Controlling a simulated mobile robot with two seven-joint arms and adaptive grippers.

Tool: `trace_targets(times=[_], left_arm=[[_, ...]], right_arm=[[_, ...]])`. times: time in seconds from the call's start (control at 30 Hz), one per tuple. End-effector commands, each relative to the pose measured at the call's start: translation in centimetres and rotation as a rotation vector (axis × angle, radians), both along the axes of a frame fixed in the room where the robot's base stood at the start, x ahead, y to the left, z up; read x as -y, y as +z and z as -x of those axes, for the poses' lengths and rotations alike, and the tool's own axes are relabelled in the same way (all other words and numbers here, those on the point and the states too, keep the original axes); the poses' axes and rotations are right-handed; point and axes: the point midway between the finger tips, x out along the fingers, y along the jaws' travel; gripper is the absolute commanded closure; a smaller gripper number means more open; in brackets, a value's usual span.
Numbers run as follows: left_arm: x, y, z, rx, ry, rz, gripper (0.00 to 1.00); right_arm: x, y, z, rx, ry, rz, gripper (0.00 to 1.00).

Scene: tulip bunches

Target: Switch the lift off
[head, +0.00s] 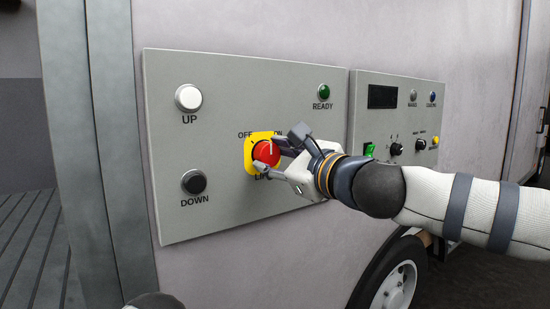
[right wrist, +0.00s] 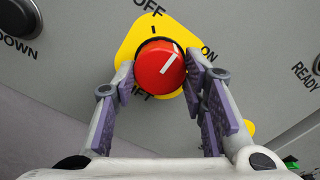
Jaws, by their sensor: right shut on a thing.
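The red lift knob (head: 266,153) sits on a yellow plate (head: 250,168) on the grey panel, with OFF at its upper left and ON at its upper right. My right gripper (head: 268,158) is shut on the knob from the right. In the right wrist view, its two fingers (right wrist: 160,80) press on either side of the red knob (right wrist: 154,66). The knob's white line points between the OFF and ON labels. The lower part of the LIFT label is partly hidden by the gripper. My left gripper is not in view.
The panel (head: 225,85) also holds a white UP button (head: 188,97), a black DOWN button (head: 194,182) and a green READY lamp (head: 323,91). A second panel (head: 385,125) with a dark display, a green switch and small knobs stands to the right, partly behind my arm.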

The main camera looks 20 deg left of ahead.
Motion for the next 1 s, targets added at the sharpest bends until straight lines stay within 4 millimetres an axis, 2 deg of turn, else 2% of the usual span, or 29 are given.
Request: trace_targets(times=[0.6, 1.0], left_arm=[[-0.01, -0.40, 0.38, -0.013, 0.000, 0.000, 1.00], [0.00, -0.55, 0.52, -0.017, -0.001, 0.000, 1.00]], right_arm=[[0.05, 0.05, -0.09, 0.432, 0.000, 0.337, 0.89], [0.05, 0.12, -0.09, 0.588, 0.000, 0.459, 0.89]])
